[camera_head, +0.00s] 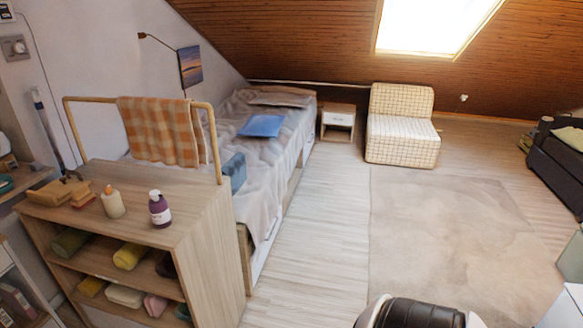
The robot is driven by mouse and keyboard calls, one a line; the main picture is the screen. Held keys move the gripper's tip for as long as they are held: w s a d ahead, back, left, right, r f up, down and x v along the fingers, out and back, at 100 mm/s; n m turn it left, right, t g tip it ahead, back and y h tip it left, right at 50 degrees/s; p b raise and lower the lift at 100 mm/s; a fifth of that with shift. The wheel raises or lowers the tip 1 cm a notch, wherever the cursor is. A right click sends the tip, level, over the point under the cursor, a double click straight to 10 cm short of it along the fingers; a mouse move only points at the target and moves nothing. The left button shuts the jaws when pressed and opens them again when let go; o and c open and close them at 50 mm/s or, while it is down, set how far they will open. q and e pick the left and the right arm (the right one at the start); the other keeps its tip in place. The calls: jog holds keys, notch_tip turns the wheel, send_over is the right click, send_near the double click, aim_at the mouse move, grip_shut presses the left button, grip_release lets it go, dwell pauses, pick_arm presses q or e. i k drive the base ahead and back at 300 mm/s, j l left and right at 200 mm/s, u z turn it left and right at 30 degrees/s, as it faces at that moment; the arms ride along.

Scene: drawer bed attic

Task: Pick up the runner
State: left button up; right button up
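No thing is plainly marked as the runner. An orange and white checked cloth (158,130) hangs folded over a wooden rail (88,98) at the left, above the end of a low shelf unit. A large flat beige rug (450,235) lies on the floor at the right. I cannot tell which of the two is the runner. Neither of my grippers shows in the head view.
The shelf unit (205,215) carries a cream bottle (113,202), a purple bottle (160,209) and rolled cloths (70,242). Behind it stands a bed (270,165) with a blue pillow (262,126). A checked armchair (402,135) stands at the back. Pale floor (318,230) beside the bed is clear.

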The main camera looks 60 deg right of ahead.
aim_at(235, 168)
jog(key=z, duration=1.45)
jog(key=i+l+z, duration=0.3)
jog(key=i+z, duration=0.15)
jog(key=i, duration=0.2)
jog(key=i+z, duration=0.4)
jog(key=i, duration=0.3)
jog(key=i+j+z, duration=0.1)
jog(key=i+z, duration=0.15)
jog(key=i, duration=2.15)
jog(key=i+u, duration=0.25)
jog(key=i, duration=0.5)
jog(key=i+l+u, duration=0.3)
jog(key=i, duration=0.4)
jog(key=j, duration=0.1)
